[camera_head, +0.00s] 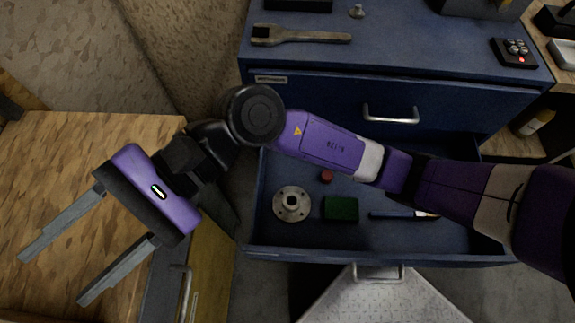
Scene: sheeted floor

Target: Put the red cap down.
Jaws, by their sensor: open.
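A small red cap (327,176) lies in the open blue drawer (380,252), behind the green block and close under my arm. My gripper (52,278) is open and empty. It hangs over the wooden worktop (95,140) at the left, well apart from the cap. Its two grey fingers point to the lower left. My purple arm crosses above the drawer and hides part of its inside.
The drawer also holds a round metal flange (291,204), a green block (341,209) and a blue-handled tool (398,214). A wrench (300,36) and a dark button box (514,52) lie on the blue cabinet top (420,40). The worktop around my fingers looks clear.

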